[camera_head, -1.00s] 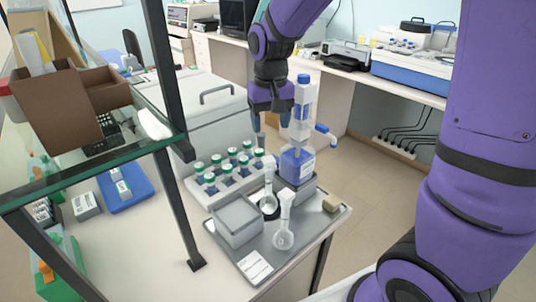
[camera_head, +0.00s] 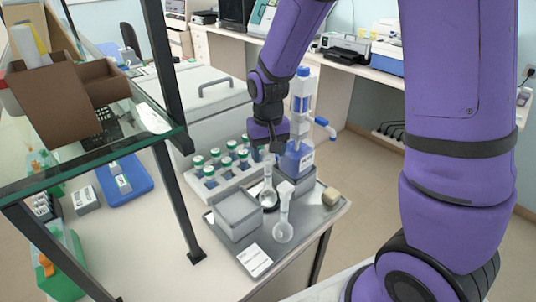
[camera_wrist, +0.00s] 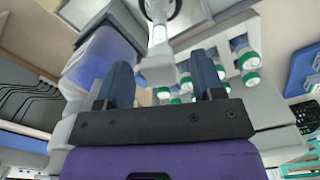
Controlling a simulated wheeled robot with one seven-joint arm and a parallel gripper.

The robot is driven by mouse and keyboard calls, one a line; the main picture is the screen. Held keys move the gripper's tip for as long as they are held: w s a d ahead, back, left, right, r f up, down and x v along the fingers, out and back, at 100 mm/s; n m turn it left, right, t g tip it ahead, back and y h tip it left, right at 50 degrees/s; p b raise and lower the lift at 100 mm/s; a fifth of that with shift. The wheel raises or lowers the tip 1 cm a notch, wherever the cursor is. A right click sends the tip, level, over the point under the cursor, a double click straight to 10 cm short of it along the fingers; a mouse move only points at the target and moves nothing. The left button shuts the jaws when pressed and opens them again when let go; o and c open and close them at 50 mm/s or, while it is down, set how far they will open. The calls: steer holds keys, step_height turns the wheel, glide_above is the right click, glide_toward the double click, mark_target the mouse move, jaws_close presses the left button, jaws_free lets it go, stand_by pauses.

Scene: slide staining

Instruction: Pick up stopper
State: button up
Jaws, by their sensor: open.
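The stopper (camera_wrist: 158,70) is a pale, translucent cap on the neck of a clear flask (camera_wrist: 158,30). In the wrist view it shows between the two blue fingers of my gripper (camera_wrist: 162,72), with gaps on both sides. In the head view my gripper (camera_head: 270,146) points down just above the rear flask (camera_head: 268,185) on the grey tray (camera_head: 222,244). My gripper is open and empty. The fingertips partly hide the top of that flask in the head view. A second flask (camera_head: 284,222) with a pale top stands in front.
A blue dispenser bottle (camera_head: 297,160) stands close to the right of my gripper. A rack (camera_head: 226,183) of green-capped vials is on the left. A grey box (camera_head: 237,212) and a white label card (camera_head: 255,259) lie on the tray. A glass shelf (camera_head: 100,155) stands at the left.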

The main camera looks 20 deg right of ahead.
steer(key=shift+f, duration=0.1)
steer(key=shift+c, duration=0.4)
steer(key=c, duration=0.9)
